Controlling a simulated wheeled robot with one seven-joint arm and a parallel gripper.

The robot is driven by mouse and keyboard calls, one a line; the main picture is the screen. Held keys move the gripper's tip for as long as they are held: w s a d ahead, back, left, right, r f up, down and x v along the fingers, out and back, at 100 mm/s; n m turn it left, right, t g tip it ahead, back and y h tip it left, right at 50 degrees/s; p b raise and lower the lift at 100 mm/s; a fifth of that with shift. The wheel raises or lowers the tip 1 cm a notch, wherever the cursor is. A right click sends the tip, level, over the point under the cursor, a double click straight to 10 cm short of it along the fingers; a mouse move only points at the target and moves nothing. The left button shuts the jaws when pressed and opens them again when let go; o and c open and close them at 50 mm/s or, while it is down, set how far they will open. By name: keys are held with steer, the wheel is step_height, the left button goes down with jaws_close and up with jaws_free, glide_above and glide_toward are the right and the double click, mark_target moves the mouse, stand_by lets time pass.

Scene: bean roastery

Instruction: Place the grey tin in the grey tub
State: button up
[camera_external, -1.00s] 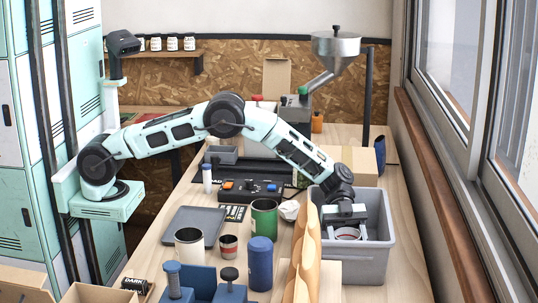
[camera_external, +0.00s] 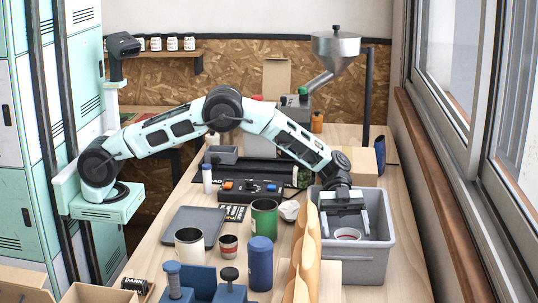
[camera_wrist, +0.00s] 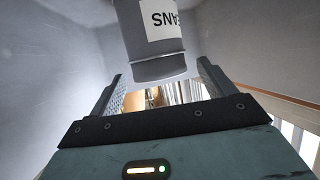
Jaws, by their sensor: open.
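The grey tub (camera_external: 372,262) stands at the right of the bench in the external view. My gripper (camera_external: 345,222) is over and partly inside the tub, with its fingers apart and pointing down. In the wrist view, the grey tin (camera_wrist: 160,68) with a white lettered label is just beyond the open fingertips (camera_wrist: 160,80), and grey tub walls surround it. Nothing is clamped between the fingers. In the external view, a pale ring with a reddish middle shows inside the tub below the fingers; the tin's lower part is hidden there.
A green tin (camera_external: 264,218), a cream tin (camera_external: 189,248), a small red tin (camera_external: 228,248) and a blue cylinder (camera_external: 260,264) stand left of the tub. A brown scalloped divider (camera_external: 303,258) is close to its left side. The window wall is on the right.

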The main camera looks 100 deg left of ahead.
steer(key=r, duration=0.7)
steer(key=shift+a+r, duration=0.1)
steer(key=shift+a, duration=0.15)
steer(key=w+a+r+n+t+y, duration=0.1)
steer(key=a+r+n+t+y, duration=0.35)
steer(key=a, duration=0.55)
steer(key=w+a+r+n+t+y, duration=0.1)
steer(key=a+r+n+t+y, duration=0.25)
steer(key=a+t, duration=0.4)
steer(key=s+a+f+n+g+y, duration=0.1)
steer(key=s+a+n+g+y, duration=0.3)
steer(key=s+a+n+y, duration=0.95)
steer(key=s+a+f+g+h, duration=0.1)
steer(key=s+a+f+g, duration=0.1)
steer(key=s, duration=0.6)
steer(key=s+a+f+g+h, duration=0.1)
steer(key=s+a+f+g, duration=0.15)
steer(key=s, duration=0.65)
steer(key=s+a+f+g+h, duration=0.2)
steer(key=s+g, duration=0.1)
steer(key=s, duration=0.5)
steer(key=s+d+f+n+g+h, duration=0.2)
steer(key=s+d+f+g+h, duration=0.1)
steer(key=s+d, duration=0.7)
steer(key=s+f, duration=0.1)
steer(key=s, duration=0.3)
steer(key=shift+f+h, duration=0.15)
steer(key=shift+h, duration=0.2)
